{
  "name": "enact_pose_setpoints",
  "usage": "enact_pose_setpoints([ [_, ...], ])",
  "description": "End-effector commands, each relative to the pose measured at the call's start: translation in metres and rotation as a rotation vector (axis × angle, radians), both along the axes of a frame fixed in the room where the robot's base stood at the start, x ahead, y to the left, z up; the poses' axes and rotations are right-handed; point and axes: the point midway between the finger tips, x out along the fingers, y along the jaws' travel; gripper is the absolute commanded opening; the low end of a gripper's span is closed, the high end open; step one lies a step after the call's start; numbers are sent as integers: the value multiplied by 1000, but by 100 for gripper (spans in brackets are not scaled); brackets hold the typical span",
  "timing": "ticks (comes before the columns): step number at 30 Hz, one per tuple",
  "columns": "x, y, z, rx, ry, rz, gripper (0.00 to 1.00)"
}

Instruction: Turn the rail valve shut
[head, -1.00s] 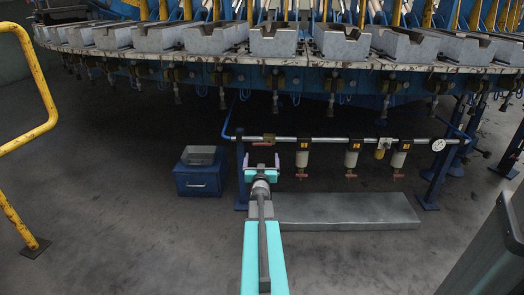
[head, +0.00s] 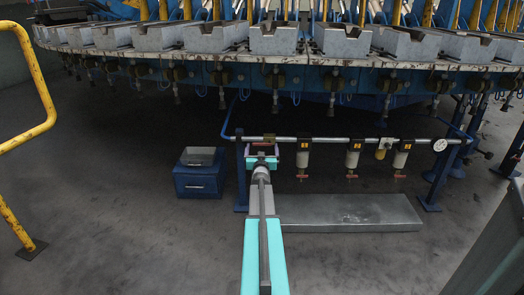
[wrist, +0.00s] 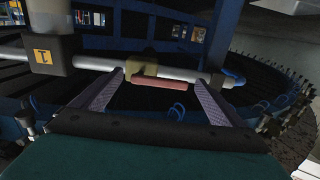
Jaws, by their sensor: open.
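The rail valve shows in the wrist view as a brass body (wrist: 136,68) on the grey pipe with a red handle (wrist: 159,83) lying along the pipe. In the head view the valve (head: 269,137) is at the left end of the rail, partly hidden by my gripper. My gripper (head: 262,153) is open just in front of and below the valve. In the wrist view the open fingers of my gripper (wrist: 158,100) stand on either side of the red handle, with gaps to it. I cannot tell the depth between fingertips and handle.
The grey rail pipe (head: 330,139) carries several filter units and a round gauge (head: 438,145). A blue box (head: 200,175) stands on the floor to the left. A low metal slab (head: 350,212) lies below the rail. The mould carousel (head: 290,64) overhangs behind. A yellow railing (head: 45,100) is at left.

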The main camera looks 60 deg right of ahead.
Motion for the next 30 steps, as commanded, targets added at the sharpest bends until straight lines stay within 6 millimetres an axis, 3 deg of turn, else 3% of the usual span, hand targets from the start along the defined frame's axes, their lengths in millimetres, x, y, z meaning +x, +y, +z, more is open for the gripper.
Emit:
enact_pose_setpoints([
  [12, 2, -4, 0, 0, 0, 0, 93],
  [23, 1, -4, 0, -1, -1, -1, 34],
  [30, 2, -2, 0, 3, -4, 1, 34],
])
